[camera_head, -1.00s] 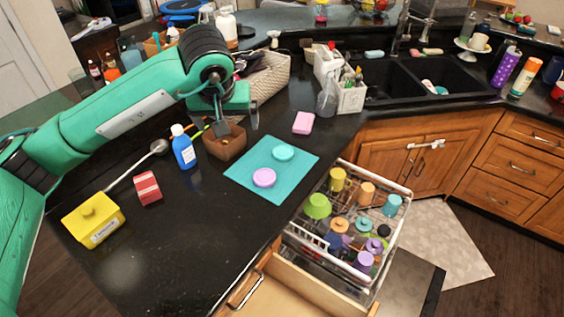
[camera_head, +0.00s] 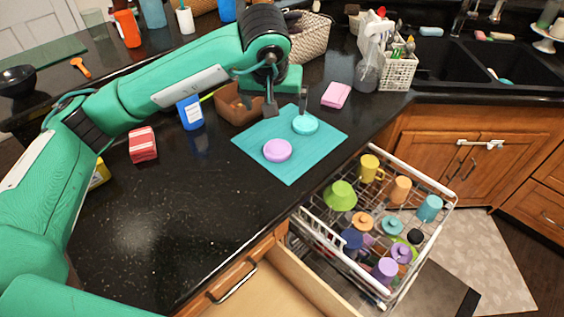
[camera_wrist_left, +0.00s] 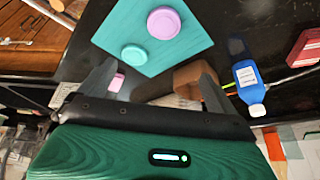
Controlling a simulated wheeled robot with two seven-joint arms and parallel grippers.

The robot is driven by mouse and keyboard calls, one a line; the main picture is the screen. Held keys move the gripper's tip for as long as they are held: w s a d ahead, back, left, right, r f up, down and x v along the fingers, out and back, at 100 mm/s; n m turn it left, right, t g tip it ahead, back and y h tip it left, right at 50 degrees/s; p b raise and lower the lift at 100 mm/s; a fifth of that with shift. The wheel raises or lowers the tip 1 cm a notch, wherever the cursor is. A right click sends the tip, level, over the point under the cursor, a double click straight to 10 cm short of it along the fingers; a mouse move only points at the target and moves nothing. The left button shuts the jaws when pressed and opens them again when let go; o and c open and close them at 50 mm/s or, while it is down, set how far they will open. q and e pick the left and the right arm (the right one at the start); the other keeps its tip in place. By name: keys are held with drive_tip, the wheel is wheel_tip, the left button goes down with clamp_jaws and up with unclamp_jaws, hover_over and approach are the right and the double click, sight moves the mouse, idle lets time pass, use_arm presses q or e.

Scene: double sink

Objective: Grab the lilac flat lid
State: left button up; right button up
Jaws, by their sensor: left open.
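The lilac flat lid (camera_head: 277,150) lies on a teal mat (camera_head: 288,172) on the black counter, and also shows at the top of the left wrist view (camera_wrist_left: 164,22). A turquoise lid (camera_head: 305,123) lies on the same mat, behind and to the right of it; it also shows in the left wrist view (camera_wrist_left: 134,54). My left gripper (camera_head: 287,104) is open and empty, above the mat's back edge, close to the turquoise lid and apart from the lilac lid. Its two fingers show spread in the left wrist view (camera_wrist_left: 155,85). My right gripper is not in view.
A brown box (camera_head: 236,104) and a blue bottle (camera_head: 190,112) stand left of the mat. A pink block (camera_head: 336,95) lies behind it. A loaded dish rack (camera_head: 330,228) is pulled out at the right, beyond the counter edge. The front counter is clear.

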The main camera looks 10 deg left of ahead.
use_arm(q)
wheel_tip(320, 180, down, 5)
drive_tip(key=b, duration=0.3)
hover_over(277, 149)
drive_tip(key=s, duration=0.3)
drive_tip(key=f, duration=0.8)
drive_tip(key=shift+w+d+f, duration=0.15)
drive_tip(key=shift+d+f, duration=0.1)
drive_tip(key=shift+d, duration=0.1)
drive_tip(key=shift+w+a+f+p, duration=0.1)
drive_tip(key=shift+w+f+p, duration=0.1)
drive_tip(key=shift+f+p, duration=0.35)
drive_tip(key=p+x, duration=0.1)
drive_tip(key=x, duration=0.2)
drive_tip(key=shift+w+a, duration=0.15)
drive_tip(key=shift+w+f, duration=0.2)
drive_tip(key=shift+f, duration=0.2)
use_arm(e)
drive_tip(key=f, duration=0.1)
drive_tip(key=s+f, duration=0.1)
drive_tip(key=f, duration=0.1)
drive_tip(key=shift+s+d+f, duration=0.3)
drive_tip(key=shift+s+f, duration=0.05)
use_arm(q)
drive_tip(key=shift+c, duration=0.2)
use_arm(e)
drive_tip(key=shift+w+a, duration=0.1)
